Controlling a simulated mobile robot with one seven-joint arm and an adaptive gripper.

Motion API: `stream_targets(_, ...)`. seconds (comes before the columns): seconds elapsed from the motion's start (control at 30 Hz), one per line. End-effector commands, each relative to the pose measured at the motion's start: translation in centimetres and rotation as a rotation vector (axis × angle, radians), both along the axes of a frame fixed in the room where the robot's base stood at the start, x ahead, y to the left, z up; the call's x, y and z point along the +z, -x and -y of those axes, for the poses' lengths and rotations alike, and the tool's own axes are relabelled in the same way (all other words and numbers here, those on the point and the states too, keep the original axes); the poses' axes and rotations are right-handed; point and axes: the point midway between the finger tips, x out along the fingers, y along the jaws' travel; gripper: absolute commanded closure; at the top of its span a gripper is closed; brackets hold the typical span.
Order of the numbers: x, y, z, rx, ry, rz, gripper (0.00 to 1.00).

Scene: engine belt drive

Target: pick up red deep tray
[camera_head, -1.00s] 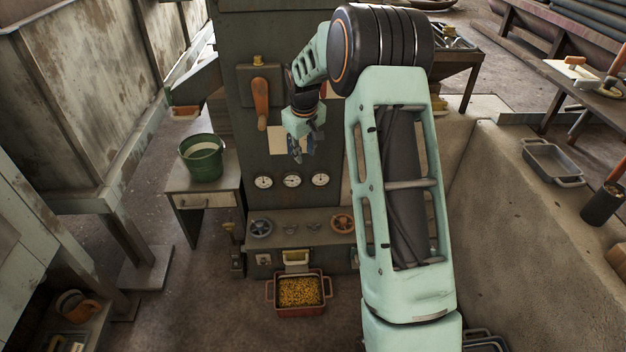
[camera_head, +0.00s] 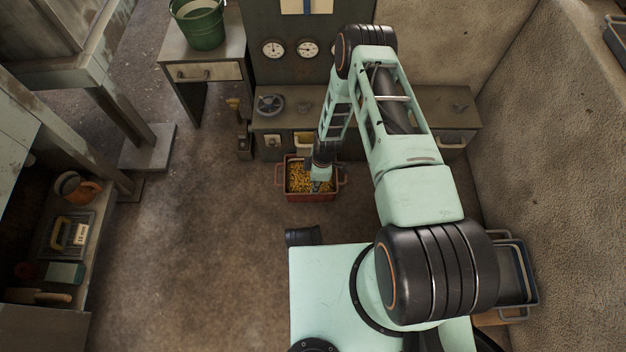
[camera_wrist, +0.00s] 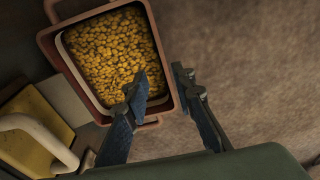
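The red deep tray (camera_head: 312,197) sits on the floor in front of the machine's lower shelf, with a handle at each end. It is full of small yellow pieces. My gripper (camera_head: 320,183) is at the tray, pointing down over its near side. In the wrist view the tray (camera_wrist: 166,52) fills the upper left, and my gripper (camera_wrist: 161,80) is open. One finger shows over the yellow pieces and the other outside the wall, with the rim between them. How deep the fingers reach and whether they touch the wall cannot be told.
The machine's lower shelf (camera_head: 385,100) stands right behind the tray. A small table (camera_head: 210,72) with a green bucket (camera_head: 198,25) is at the upper left. A yellow part with a pale handle (camera_wrist: 35,135) lies beside the tray. The floor to the left is clear.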

Motion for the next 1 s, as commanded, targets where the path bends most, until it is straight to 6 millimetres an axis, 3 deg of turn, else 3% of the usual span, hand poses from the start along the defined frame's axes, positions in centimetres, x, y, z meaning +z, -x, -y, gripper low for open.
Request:
stream_targets(0.1, -2.4, 0.1, -0.3, 0.000, 0.001, -0.002, 0.76)
stream_targets(0.37, -4.4, 0.0, -0.6, -0.001, 0.001, -0.001, 0.76)
stream_targets(0.63, -8.3, 0.3, -1.3, -0.003, 0.001, -0.001, 0.76)
stream_targets(1.0, -8.9, 0.2, -1.4, -0.002, 0.001, -0.001, 0.79)
